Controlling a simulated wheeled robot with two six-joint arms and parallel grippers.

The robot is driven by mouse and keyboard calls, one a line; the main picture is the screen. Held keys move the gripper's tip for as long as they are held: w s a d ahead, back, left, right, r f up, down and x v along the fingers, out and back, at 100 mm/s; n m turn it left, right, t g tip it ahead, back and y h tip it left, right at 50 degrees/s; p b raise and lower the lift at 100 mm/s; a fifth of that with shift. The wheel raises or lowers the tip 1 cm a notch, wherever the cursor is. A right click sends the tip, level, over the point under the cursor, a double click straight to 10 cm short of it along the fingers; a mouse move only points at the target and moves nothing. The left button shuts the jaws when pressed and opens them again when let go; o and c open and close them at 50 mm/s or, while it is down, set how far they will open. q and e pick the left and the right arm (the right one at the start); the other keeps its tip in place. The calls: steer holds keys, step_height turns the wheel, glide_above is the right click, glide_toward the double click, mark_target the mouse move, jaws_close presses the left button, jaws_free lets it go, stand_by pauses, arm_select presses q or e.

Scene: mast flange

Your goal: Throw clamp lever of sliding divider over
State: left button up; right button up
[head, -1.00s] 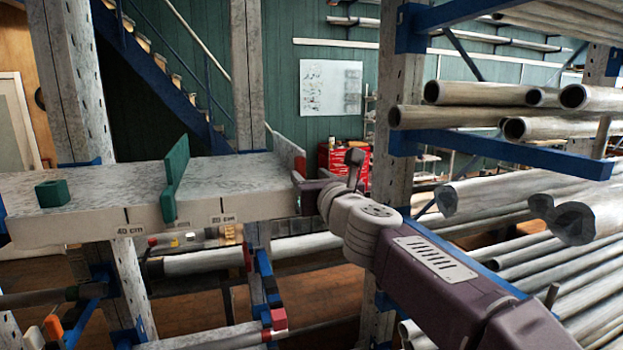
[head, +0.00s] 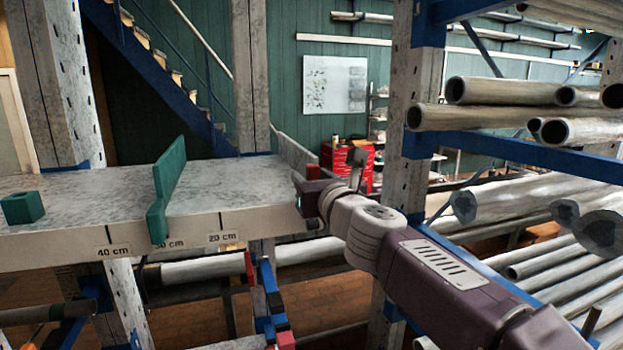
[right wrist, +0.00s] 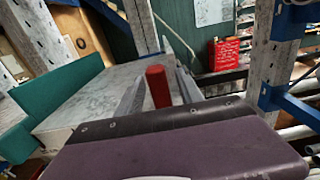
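A shelf board (head: 110,205) with cm marks on its front edge carries a green upright divider (head: 166,188) near the 30 cm mark. A grey upright plate (head: 294,155) stands at the board's right end. A red lever (head: 313,172) shows in front of it and stands upright in the right wrist view (right wrist: 157,87). My right gripper (head: 304,192) is at the board's right end by this lever. In the right wrist view its two grey fingers (right wrist: 158,95) are apart, with the red lever between them. Contact cannot be told. My left gripper is not in view.
A green block (head: 22,208) sits at the board's left. A rack with several metal pipes (head: 500,92) stands right, beside a perforated upright (head: 408,150). More bars lie below the board. A red cabinet (head: 347,163) is far behind.

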steer(key=shift+s+d+r, duration=0.1)
steer(key=shift+s, duration=0.25)
steer(key=c, duration=0.4)
steer(key=shift+s+r, duration=0.1)
steer(key=shift+s, duration=0.1)
steer(key=c, duration=0.5)
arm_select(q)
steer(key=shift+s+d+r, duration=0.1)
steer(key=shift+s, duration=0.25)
arm_select(e)
steer(key=shift+w, duration=0.1)
